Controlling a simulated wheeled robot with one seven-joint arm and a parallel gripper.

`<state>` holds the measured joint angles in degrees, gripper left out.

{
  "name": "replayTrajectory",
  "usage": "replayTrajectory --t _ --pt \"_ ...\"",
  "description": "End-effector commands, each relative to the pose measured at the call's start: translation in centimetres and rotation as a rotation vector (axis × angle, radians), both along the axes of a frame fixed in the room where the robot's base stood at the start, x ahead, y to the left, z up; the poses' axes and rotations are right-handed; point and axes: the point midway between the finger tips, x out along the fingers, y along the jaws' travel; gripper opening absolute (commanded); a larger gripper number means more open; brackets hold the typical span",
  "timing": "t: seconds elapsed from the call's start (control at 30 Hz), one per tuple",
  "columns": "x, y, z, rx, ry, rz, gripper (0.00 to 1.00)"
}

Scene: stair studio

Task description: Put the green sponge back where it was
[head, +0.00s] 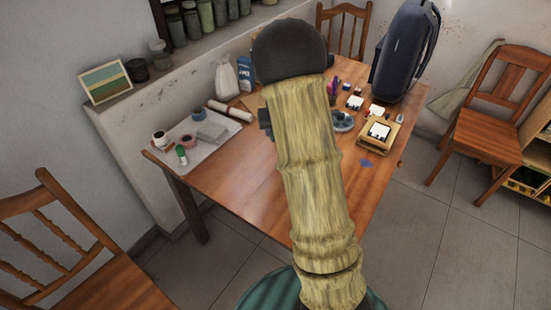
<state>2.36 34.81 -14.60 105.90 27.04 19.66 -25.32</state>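I cannot make out a green sponge in the head view; my arm hides part of the table. My arm reaches over the wooden table (240,181) in its yellowish, ridged sleeve. A small dark part (266,122) shows at the arm's left side; it may belong to my gripper. The fingertips are hidden, so I cannot see whether they are open or hold anything. A white tray (165,150) at the table's left bears a grey block (211,132), a small green-and-white container (181,154) and rolls of tape.
A dark backpack (405,52) stands at the table's back right. A wooden box (379,133), a round palette (342,121) and small items lie before it. A white sack (226,78) stands at the back left. Wooden chairs (490,125) surround the table. The front left tabletop is clear.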

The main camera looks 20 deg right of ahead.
Motion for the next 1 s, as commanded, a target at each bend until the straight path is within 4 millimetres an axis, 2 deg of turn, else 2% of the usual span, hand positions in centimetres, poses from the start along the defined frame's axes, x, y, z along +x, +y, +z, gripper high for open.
replayTrajectory --t 0.17,0.4,0.8,1.0 --pt "-0.1 0.0 -1.7 0.002 0.004 -0.002 0.17" --pt "-0.1 -0.1 -5.8 0.002 0.004 -0.003 0.17" --pt "0.0 -0.1 -6.5 0.0 0.001 -0.002 0.17" --pt "-0.1 -0.2 -9.1 0.001 0.004 -0.004 0.17"
